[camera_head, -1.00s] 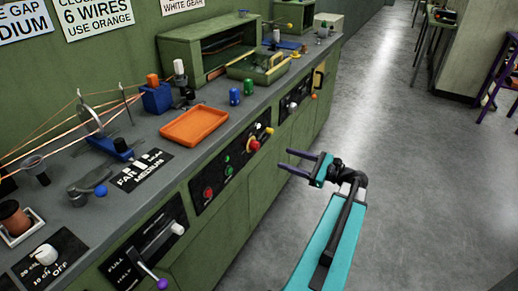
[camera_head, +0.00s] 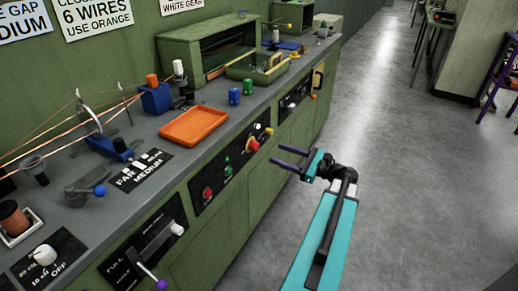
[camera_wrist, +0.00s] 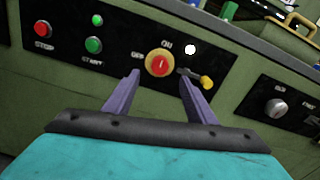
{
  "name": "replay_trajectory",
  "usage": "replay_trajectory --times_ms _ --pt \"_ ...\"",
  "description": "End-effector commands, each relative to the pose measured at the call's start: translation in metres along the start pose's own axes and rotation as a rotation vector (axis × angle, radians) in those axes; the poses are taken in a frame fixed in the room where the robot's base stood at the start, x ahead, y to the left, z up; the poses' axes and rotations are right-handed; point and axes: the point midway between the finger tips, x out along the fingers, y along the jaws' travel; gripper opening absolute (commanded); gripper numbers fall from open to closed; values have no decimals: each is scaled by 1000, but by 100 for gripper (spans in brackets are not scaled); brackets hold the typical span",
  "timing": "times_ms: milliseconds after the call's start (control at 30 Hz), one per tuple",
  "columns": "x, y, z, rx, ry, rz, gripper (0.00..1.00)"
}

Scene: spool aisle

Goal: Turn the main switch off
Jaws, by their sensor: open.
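The main switch is a red knob on a yellow round plate (camera_head: 254,145) on the black panel of the bench front. In the wrist view the switch (camera_wrist: 160,64) has OFF at its left and ON above it. Its red middle looks roughly upright, but it is too small to read its setting surely. My gripper (camera_head: 276,154) is open and empty, its two purple fingers pointing at the panel just short of the switch. In the wrist view my gripper (camera_wrist: 158,74) has one finger on each side of the switch's lower part in the picture; contact cannot be told.
A yellow-tipped lever (camera_wrist: 206,82) and a white round part (camera_wrist: 190,49) sit close right of the switch. Red stop (camera_wrist: 41,29) and green start (camera_wrist: 94,45) buttons are to the left. An orange tray (camera_head: 194,125) lies on the bench above. The aisle floor (camera_head: 400,190) is clear.

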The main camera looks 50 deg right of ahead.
Motion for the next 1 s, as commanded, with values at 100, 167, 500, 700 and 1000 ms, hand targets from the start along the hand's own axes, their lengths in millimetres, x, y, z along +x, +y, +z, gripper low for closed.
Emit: replay_trajectory --times_ms 100,167,500,700,1000 --pt "17 1 0 0 0 2 51" --pt "24 0 0 0 0 2 51" --pt "68 0 0 0 0 1 51" --pt "88 0 0 0 0 0 51" --pt "97 0 0 0 1 -2 51"
